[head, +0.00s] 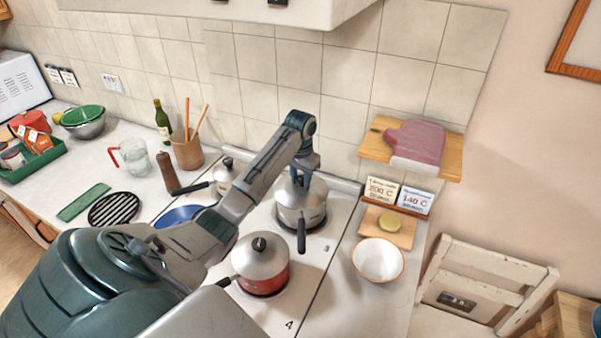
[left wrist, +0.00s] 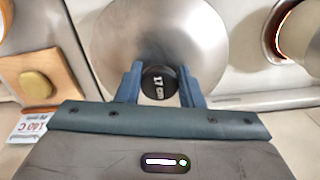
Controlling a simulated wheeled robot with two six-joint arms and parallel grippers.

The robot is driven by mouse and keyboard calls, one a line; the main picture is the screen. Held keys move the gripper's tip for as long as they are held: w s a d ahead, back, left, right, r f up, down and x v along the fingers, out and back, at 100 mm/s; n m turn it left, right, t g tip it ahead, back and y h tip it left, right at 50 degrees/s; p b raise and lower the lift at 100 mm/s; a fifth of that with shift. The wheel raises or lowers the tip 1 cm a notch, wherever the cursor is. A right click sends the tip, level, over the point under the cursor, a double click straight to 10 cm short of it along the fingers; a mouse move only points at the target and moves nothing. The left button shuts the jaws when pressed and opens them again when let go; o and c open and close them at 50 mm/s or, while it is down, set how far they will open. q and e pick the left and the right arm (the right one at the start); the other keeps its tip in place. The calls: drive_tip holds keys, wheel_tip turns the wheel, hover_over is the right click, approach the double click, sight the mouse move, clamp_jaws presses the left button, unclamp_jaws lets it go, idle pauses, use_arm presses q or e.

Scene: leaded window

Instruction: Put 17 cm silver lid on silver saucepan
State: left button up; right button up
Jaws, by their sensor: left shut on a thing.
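The 17 cm silver lid (head: 314,190) has a black knob, marked "17 cm" in the left wrist view (left wrist: 159,82). My left gripper (head: 300,180) is shut on this knob from above, one finger on each side. The lid is over the silver saucepan (head: 297,218), at the back right of the hob, and looks level with its rim. I cannot tell whether it rests on the rim or hovers just above. The saucepan's dark handle (head: 301,236) points toward the front. My right gripper is not in view.
A red saucepan with a silver lid (head: 262,258) stands in front, near my left forearm. Another lidded pan (head: 225,174) stands behind the arm. A white bowl (head: 379,260) and a wooden board with a yellow round thing (head: 389,225) are on the right. A shelf (head: 440,160) juts from the wall.

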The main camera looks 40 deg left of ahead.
use_arm(q)
drive_tip(key=o, duration=1.7)
drive_tip(key=shift+o, duration=0.2)
